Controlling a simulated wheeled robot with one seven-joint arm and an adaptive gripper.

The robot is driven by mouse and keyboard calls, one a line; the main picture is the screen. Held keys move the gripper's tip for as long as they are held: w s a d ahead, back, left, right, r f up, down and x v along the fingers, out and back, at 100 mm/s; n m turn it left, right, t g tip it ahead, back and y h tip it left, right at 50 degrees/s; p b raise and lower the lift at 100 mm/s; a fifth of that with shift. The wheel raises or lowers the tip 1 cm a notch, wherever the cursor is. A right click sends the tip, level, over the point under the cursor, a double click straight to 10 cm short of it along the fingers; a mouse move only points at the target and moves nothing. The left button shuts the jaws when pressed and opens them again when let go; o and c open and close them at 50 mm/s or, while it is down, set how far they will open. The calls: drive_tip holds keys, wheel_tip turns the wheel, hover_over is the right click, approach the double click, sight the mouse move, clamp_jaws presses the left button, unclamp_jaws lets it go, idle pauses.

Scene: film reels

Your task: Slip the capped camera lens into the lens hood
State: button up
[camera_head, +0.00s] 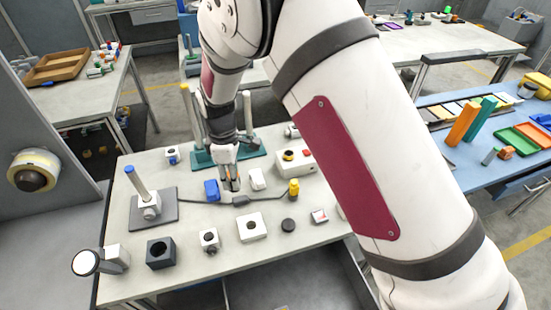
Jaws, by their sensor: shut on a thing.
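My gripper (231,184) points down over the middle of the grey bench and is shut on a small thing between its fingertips. That thing is mostly hidden by the fingers, and I cannot make out whether it is the capped lens. I cannot tell for sure which object is the lens hood. Holed pieces on the bench in front of the gripper are a dark cube (160,253), a white square block (252,228) and a smaller white block (209,240). A flat black disc (288,225) lies to their right.
A blue block (211,191) and a white block (256,179) stand close beside the gripper. A dark cable piece (240,201) lies just below, its cable running to a yellow piece (293,188). A post on a grey plate (168,214) stands left; a green stand (203,159) is behind.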

drive_tip(key=s+a+f+n, duration=0.2)
drive_tip(key=s+a+n, duration=0.45)
drive_tip(key=a, duration=0.35)
drive_tip(key=n+b, duration=0.2)
drive_tip(key=n, duration=0.3)
approach(159, 243)
drive_tip(key=shift+s+d+f, duration=0.2)
drive_tip(key=shift+s+f, duration=0.25)
drive_tip(key=shift+s, duration=0.15)
drive_tip(key=shift+s+d+f, duration=0.2)
drive_tip(key=shift+s+f, duration=0.25)
drive_tip(key=shift+s, duration=0.15)
drive_tip(key=shift+f+b, duration=0.35)
drive_tip(key=shift+f, duration=1.9)
clamp_jaws()
drive_tip(key=shift+d+f, duration=0.3)
drive_tip(key=shift+f, duration=0.4)
drive_tip(key=shift+d+f+b, duration=0.1)
drive_tip(key=shift+d+b, duration=0.05)
drive_tip(key=shift+b, duration=0.4)
drive_tip(key=shift+w+r, duration=0.25)
drive_tip(key=shift+r, duration=0.3)
drive_tip(key=shift+s+r, duration=0.1)
drive_tip(key=shift+r, duration=0.35)
drive_tip(key=shift+f, duration=0.55)
